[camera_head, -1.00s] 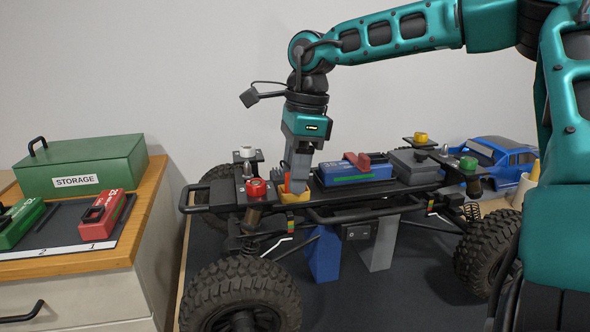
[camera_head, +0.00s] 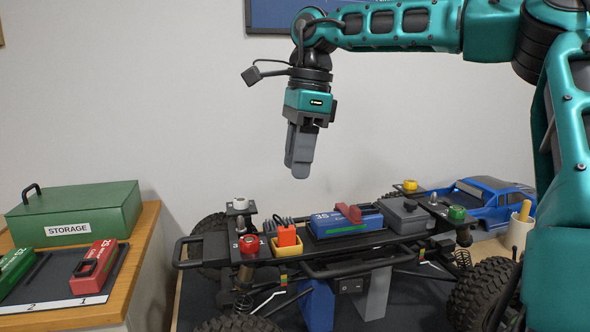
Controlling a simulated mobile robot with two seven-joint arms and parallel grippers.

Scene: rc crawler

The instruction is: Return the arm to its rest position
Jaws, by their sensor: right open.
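My right arm comes in from the right in the head view. Its right gripper (camera_head: 299,168) hangs pointing down above the crawler chassis (camera_head: 340,262), clear of it, with nothing visible between its fingers. The chassis carries a blue battery (camera_head: 345,222) with a red clip (camera_head: 348,212), and a grey box (camera_head: 405,215). An orange block (camera_head: 286,235) sits in a small yellow holder (camera_head: 289,246) near the front left of the chassis, below the gripper. My left gripper is not in view.
A green STORAGE box (camera_head: 75,215) stands on a wooden cabinet at left, with a red battery (camera_head: 94,266) and a green battery (camera_head: 14,268) on a numbered tray. A blue car body (camera_head: 487,200) lies behind the chassis at right. The space around the gripper is free.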

